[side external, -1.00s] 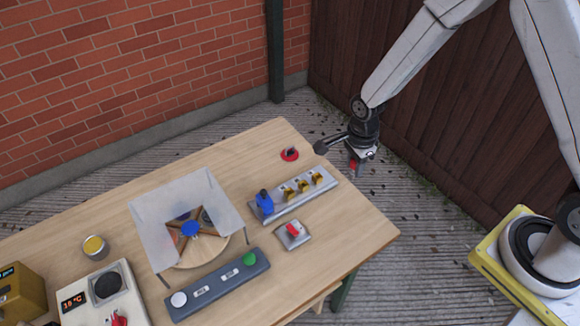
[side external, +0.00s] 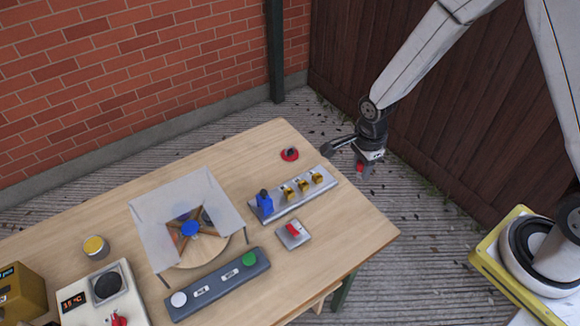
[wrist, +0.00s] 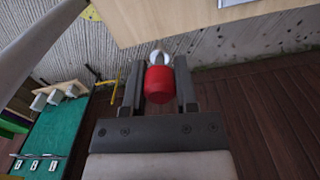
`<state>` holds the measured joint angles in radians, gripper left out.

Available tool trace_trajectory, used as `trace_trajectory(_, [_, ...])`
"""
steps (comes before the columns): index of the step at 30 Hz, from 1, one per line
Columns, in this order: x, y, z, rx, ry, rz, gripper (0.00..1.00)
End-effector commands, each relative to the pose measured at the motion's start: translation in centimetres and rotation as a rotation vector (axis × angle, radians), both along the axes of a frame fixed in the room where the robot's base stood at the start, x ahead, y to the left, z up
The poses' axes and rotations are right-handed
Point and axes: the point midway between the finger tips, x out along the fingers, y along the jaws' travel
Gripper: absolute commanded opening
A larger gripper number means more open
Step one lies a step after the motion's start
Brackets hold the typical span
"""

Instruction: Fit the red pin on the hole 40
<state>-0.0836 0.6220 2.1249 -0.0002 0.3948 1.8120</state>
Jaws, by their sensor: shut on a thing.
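My gripper (side external: 363,163) is beyond the right back edge of the table, in the air. In the wrist view it is shut on the red pin (wrist: 159,83), which has a silvery end pointing away from me. The red pin also shows small and partly hidden in the side view (side external: 360,168). A grey metal rail (side external: 293,208) on the table carries a blue pin (side external: 264,203) at its left end and several brass-coloured sockets (side external: 303,186). Their labels are too small to read, so I cannot tell which is hole 40.
A red disc with a dark knob (side external: 289,155) lies behind the rail. A small plate with a red switch (side external: 293,233) is in front of it. A long grey button box (side external: 218,284) and a clear-shielded round fixture (side external: 190,228) stand to the left. A wooden fence is behind my arm.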

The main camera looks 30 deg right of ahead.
Motion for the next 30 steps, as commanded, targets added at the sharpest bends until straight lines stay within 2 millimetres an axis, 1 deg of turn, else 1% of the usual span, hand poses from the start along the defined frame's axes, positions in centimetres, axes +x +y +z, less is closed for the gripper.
trace_trajectory(30, [0.0,0.0,3.9,0.0,-0.001,0.0,0.0])
